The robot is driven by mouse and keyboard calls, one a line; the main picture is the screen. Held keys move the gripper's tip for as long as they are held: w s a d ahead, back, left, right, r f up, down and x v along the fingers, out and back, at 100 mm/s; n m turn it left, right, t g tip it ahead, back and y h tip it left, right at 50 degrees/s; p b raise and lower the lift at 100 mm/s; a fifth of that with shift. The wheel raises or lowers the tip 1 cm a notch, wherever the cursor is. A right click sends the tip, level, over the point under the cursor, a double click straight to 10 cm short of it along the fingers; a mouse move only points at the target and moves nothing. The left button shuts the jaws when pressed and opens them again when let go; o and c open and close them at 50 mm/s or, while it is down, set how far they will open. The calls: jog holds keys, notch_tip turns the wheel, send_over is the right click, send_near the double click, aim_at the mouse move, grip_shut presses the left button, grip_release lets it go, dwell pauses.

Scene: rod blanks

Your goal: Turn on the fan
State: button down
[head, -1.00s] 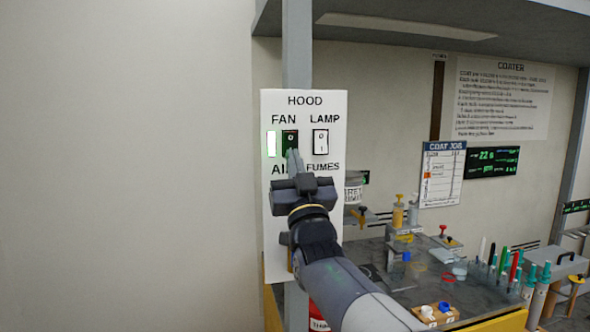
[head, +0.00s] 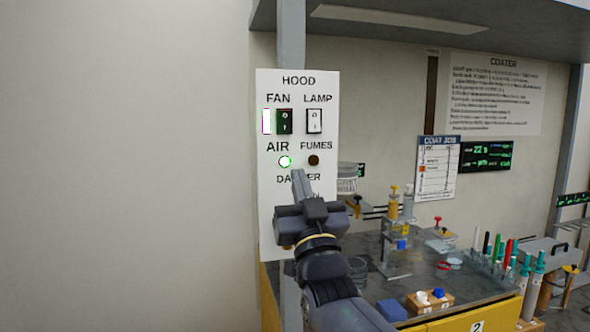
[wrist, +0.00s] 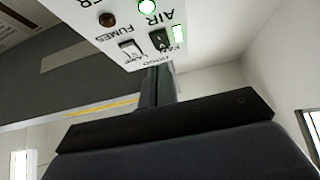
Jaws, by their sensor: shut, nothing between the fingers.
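The white HOOD panel (head: 268,212) hangs on a post in the head view. The AIR light (head: 284,161) glows green-white and the FUMES light (head: 313,160) is dark. My gripper (head: 300,176) is shut and empty, below these lights and in front of the panel's lower half. The wrist view shows the panel upside down, with the FAN switch (wrist: 159,40) clear of my fingers (wrist: 157,75).
To the right is a bench with a yellow front (head: 490,318). It bears clamp stands, a small wooden block (head: 429,303) with white and blue pieces, and several tubes. A COAT JOB sheet (head: 437,168) hangs behind. The left wall is bare.

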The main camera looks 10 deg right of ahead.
jog(key=shift+s+f, duration=0.55)
jog(key=shift+f, duration=0.3)
jog(key=shift+r, duration=0.1)
